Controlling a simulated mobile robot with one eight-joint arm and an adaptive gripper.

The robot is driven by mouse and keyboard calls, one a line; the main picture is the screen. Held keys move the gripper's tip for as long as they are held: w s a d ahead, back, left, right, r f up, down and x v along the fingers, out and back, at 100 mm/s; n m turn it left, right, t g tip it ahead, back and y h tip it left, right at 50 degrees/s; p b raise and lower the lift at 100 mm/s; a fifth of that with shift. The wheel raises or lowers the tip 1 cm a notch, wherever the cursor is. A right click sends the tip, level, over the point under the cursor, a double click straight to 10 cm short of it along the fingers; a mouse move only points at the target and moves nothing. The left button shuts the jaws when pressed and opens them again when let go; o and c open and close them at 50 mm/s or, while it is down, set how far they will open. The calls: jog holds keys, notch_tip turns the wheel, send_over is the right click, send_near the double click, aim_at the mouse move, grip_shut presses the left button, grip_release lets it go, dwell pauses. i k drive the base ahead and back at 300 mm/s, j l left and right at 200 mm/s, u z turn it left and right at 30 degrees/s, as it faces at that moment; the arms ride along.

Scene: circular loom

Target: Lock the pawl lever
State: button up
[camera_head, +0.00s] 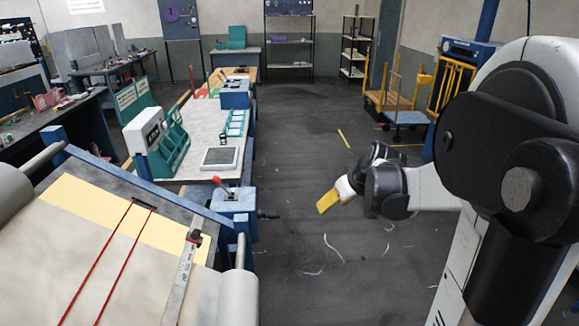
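A small lever with a red knob (217,181) stands up from a blue housing (233,202) at the right end of the loom frame. I take it to be the pawl lever; its pawl and any ratchet teeth are too small to make out. A dark crank handle (268,215) sticks out to the right of the housing. My gripper (343,190) is at the end of my arm, to the right of the housing and apart from it, over the open floor. A flat yellow piece (327,202) shows at its tip. The fingers are too small to read clearly.
The loom's cloth bed (130,262) with red threads and a metal ruler (187,258) lies at lower left. A bench (205,118) with teal fixtures stands behind the housing. Carts (405,115) stand at back right. The floor between is mostly clear.

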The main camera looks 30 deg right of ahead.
aim_at(216, 179)
jog(key=z, duration=0.15)
jog(key=i+l, duration=0.2)
jog(key=i, duration=0.3)
jog(key=i+l, duration=0.25)
jog(key=i, duration=0.2)
jog(key=i+l, duration=0.2)
jog(key=i, duration=0.3)
jog(key=z, duration=0.05)
